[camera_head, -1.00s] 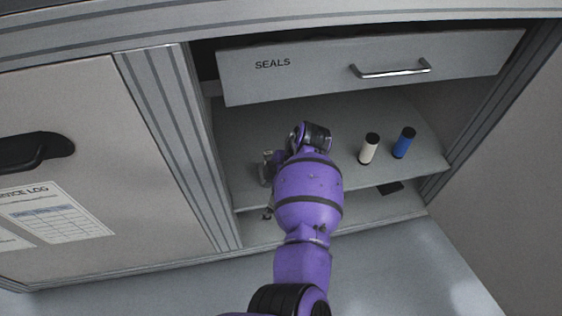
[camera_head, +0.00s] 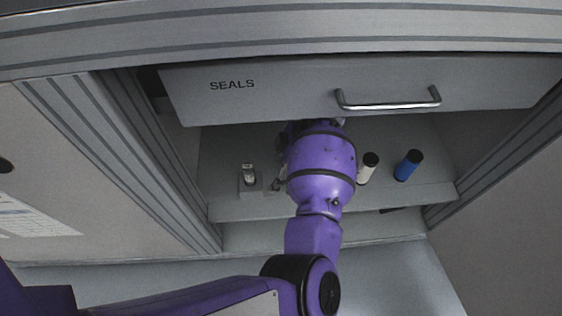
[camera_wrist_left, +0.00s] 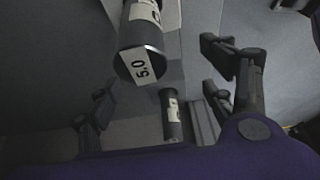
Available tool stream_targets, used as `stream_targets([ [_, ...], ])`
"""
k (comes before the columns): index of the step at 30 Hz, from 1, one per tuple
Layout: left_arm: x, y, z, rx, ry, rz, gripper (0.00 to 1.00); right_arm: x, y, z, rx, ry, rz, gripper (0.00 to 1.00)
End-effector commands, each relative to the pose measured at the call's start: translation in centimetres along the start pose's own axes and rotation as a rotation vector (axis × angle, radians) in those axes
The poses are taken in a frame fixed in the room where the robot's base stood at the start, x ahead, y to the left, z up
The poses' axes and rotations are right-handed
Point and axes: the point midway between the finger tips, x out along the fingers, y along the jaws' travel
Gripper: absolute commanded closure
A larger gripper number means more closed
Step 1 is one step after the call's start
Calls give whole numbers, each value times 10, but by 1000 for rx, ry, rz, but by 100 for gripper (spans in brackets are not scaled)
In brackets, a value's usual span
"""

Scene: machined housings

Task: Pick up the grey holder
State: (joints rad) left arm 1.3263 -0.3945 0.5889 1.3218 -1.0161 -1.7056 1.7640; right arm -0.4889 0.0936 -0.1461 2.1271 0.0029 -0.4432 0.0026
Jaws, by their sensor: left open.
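A small grey holder (camera_head: 248,180) with a pale label stands at the left of the open shelf in the head view, left of my left arm. My left gripper is hidden behind its own wrist there. In the left wrist view the left gripper (camera_wrist_left: 160,88) is open. Between its fingers, a grey cylinder (camera_wrist_left: 137,38) labelled 5.0 comes in from the top. A smaller-looking labelled grey cylinder (camera_wrist_left: 171,118) lies below it in the picture. I cannot tell which of these is the holder seen from the head, or whether any finger touches them. My right gripper is out of view.
A drawer front (camera_head: 290,92) marked SEALS, with a metal handle (camera_head: 388,105), overhangs the shelf (camera_head: 232,208). A white cylinder (camera_head: 368,168) and a blue cylinder (camera_head: 408,166) stand right of my arm. Side walls bound the opening.

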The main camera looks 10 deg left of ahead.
Motion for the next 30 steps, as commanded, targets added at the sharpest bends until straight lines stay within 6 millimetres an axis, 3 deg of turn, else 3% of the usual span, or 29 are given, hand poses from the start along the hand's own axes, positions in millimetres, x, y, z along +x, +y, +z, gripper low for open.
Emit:
stream_targets([
  [6,17,-1,-46,-2,3,0,25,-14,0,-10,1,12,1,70],
  [12,28,-1,-68,0,2,-2,25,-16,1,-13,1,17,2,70],
  [17,35,-1,-70,1,2,-2,25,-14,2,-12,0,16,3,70],
  [26,79,-2,-68,1,2,-5,25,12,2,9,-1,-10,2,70],
  [30,82,-1,-69,2,1,-2,25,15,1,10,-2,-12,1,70],
])
